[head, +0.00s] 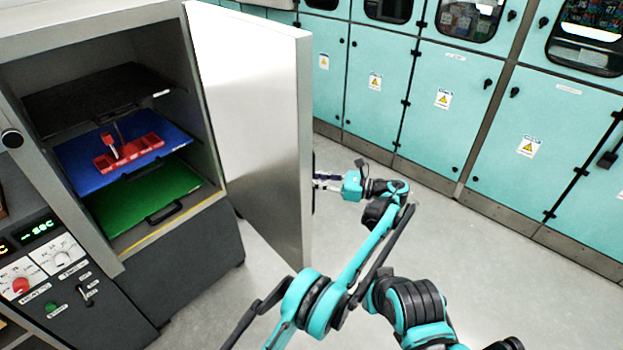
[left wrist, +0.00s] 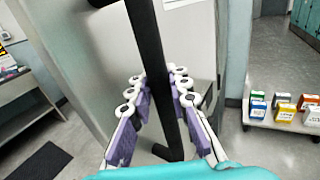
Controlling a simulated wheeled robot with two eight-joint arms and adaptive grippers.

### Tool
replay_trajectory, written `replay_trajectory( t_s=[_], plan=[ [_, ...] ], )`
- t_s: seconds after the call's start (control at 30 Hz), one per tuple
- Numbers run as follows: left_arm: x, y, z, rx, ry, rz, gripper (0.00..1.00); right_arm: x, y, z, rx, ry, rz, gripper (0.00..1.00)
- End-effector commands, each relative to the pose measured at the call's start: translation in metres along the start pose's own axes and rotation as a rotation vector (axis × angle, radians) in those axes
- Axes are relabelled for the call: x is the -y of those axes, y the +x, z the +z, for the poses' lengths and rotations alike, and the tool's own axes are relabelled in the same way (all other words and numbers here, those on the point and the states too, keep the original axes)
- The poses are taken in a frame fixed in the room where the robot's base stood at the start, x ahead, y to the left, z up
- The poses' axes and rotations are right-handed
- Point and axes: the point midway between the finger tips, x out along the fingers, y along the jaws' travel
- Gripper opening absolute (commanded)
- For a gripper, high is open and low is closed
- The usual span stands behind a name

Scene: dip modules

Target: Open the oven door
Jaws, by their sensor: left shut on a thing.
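The oven (head: 130,225) stands at the left in the head view with its chamber exposed. Its door (head: 250,110) is swung wide open, with the pale inner face toward the head camera. My left gripper (head: 328,182) is at the outer side of the door's free edge. In the left wrist view, the fingers of my left gripper (left wrist: 162,105) lie on both sides of the long black door handle (left wrist: 152,60) and are shut on it. The door hides most of the handle in the head view. My right gripper is not in view.
Inside the oven are a black shelf (head: 90,95), a blue tray (head: 75,160) with a red rack (head: 130,152), and a green tray (head: 125,205). Teal cabinets (head: 440,100) line the back. Grey floor (head: 480,270) is free right of the door.

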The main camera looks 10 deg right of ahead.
Motion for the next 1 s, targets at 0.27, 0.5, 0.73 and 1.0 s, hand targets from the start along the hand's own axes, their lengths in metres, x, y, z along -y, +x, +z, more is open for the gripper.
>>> replay_trajectory(
  t_s=[0.27,0.5,0.73,1.0],
  plan=[
    [0.000,-0.002,0.000,-0.001,0.000,-0.001,0.35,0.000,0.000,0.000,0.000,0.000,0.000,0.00],
    [0.000,0.000,0.000,0.000,0.000,0.000,0.39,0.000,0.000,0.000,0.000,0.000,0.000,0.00],
    [0.000,0.000,0.016,0.000,0.000,0.000,0.39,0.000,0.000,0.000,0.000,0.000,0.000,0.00],
    [0.000,-0.001,0.069,0.000,0.000,-0.001,0.39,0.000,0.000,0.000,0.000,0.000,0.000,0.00]
  ],
)
